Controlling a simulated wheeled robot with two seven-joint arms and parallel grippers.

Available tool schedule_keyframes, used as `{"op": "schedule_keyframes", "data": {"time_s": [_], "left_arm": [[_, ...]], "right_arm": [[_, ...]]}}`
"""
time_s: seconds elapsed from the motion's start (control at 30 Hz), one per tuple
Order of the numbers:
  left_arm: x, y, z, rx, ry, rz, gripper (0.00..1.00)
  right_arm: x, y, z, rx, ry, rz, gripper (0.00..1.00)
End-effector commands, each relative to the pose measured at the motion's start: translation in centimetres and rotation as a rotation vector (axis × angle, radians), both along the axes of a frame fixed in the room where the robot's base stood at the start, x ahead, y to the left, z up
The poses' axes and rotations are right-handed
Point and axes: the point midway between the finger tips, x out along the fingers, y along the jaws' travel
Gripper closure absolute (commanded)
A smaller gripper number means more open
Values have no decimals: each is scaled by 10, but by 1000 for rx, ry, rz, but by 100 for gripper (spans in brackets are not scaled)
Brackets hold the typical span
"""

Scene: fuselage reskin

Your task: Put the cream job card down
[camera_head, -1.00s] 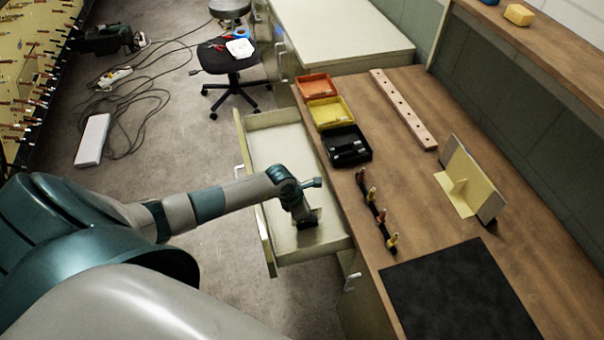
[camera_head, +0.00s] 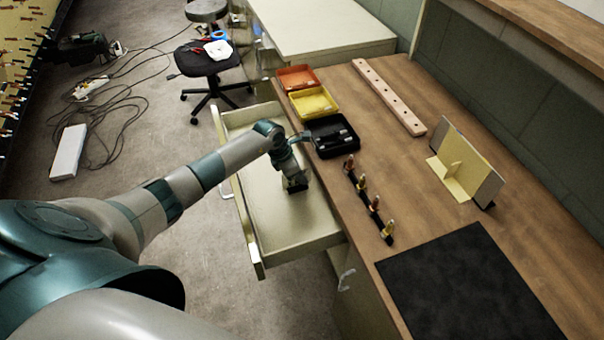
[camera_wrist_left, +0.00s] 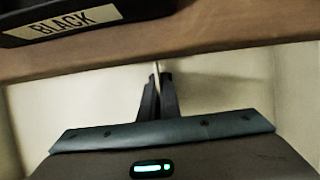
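My left gripper (camera_head: 295,186) is inside the open cream drawer (camera_head: 262,262), pointing down, below the level of the worktop. In the left wrist view its two dark fingers (camera_wrist_left: 158,90) are close together. A thin pale edge, which I take to be the cream job card (camera_wrist_left: 157,67), shows edge-on between the fingertips. In the head view the card cannot be made out against the pale drawer. Whether it touches the drawer floor cannot be told. My right gripper is not in view.
The wooden worktop edge runs close beside my gripper. On the worktop are orange (camera_head: 297,77), yellow (camera_head: 313,102) and black (camera_head: 331,135) trays, a row of tools (camera_head: 368,200), a drilled strip (camera_head: 390,97), a cream angled stand (camera_head: 462,168) and a black mat (camera_head: 467,285).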

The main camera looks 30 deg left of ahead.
Motion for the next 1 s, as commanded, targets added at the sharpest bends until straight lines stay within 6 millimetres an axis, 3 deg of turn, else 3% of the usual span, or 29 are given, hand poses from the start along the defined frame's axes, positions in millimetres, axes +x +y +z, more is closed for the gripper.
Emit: {"op": "schedule_keyframes", "data": {"time_s": [0.1, 0.57, 1.0], "left_arm": [[11, 5, -2, 1, -1, 0, 100], [15, 7, 0, 1, 0, 0, 100], [51, 25, -6, -1, 1, 1, 100]], "right_arm": [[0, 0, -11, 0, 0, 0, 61], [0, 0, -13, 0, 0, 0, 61], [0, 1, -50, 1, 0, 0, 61]]}}
